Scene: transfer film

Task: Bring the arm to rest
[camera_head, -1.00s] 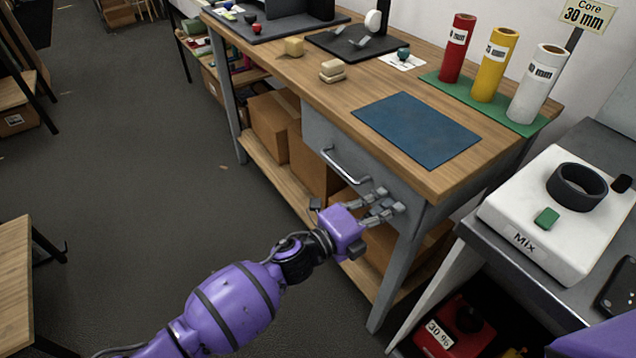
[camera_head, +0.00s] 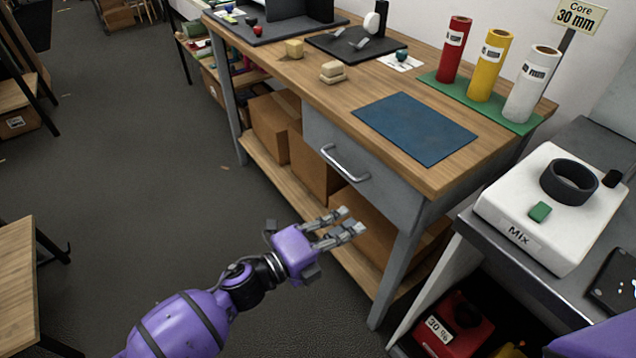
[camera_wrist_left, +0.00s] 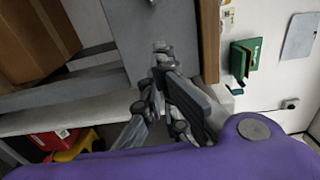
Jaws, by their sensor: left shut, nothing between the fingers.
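My left gripper (camera_head: 347,222) shows in the head view in front of the workbench, below the drawer handle (camera_head: 345,163). Its purple arm comes in from the bottom left. The fingers are shut and empty, and they appear apart from the bench. In the left wrist view the shut fingers (camera_wrist_left: 160,55) point toward a grey bench panel (camera_wrist_left: 150,30). My right gripper is in neither view.
The wooden workbench (camera_head: 300,75) carries a blue mat (camera_head: 415,127) and red, yellow and white rolls. Cardboard boxes (camera_head: 275,125) sit on its lower shelf. A white Mix device (camera_head: 530,240) stands on the right table.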

